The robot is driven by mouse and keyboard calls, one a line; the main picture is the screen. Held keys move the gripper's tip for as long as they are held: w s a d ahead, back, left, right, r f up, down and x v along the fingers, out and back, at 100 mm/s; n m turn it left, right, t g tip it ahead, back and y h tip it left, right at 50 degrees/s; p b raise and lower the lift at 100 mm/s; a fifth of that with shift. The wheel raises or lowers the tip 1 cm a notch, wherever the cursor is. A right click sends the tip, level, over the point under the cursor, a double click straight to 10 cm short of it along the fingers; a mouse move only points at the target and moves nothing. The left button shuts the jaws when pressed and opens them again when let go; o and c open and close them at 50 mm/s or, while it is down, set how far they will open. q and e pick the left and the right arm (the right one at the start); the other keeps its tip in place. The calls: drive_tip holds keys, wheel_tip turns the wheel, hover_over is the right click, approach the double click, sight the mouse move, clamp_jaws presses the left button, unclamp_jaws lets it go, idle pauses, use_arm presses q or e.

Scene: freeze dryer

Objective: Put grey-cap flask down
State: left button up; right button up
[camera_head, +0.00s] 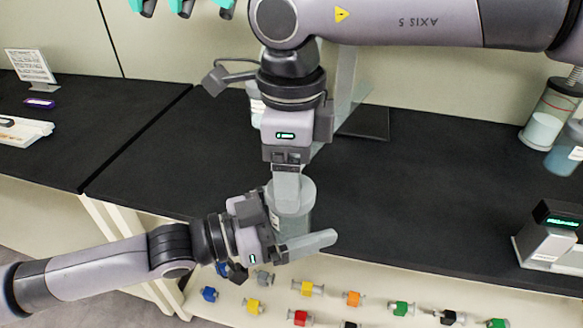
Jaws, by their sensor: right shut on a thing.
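The grey-cap flask (293,198) is a pale, see-through cylinder with a grey top and a small label, upright in the middle of the view. My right gripper (287,185) points down from above and is shut on its top. The flask shows against the black bench top and its front edge; I cannot tell whether its base touches anything, as my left gripper covers its lower part. My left gripper (318,242) reaches in from the lower left, just in front of the flask's lower part. Its fingers overlap, so its opening is unclear.
The black bench top (430,190) is largely clear behind and right of the flask. Flasks (545,122) stand at the far right, near a grey device with a green display (550,237). Several coloured valves (352,298) line the bench front below. A scale (22,130) is at left.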

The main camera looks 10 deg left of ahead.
use_arm(q)
drive_tip(key=v, duration=1.2)
drive_tip(key=w+d+f+n+t+y, duration=0.1)
drive_tip(key=d+f+n+t+y, duration=0.15)
drive_tip(key=f, duration=0.25)
drive_tip(key=w+d+f+n+t+y, duration=0.1)
drive_tip(key=f+n+t+y, duration=0.2)
drive_tip(key=f, duration=0.3)
drive_tip(key=s+a+f+n+g+y, duration=0.1)
drive_tip(key=s+a+f+y, duration=0.3)
drive_tip(key=f, duration=0.4)
drive_tip(key=s+a+f+n+g+y, duration=0.2)
drive_tip(key=s+a+f+n+y, duration=0.2)
drive_tip(key=a+f, duration=0.2)
wheel_tip(320, 180, down, 3)
drive_tip(key=shift+s+a+r, duration=0.1)
drive_tip(key=shift+s+a, duration=0.25)
drive_tip(key=shift+a, duration=0.05)
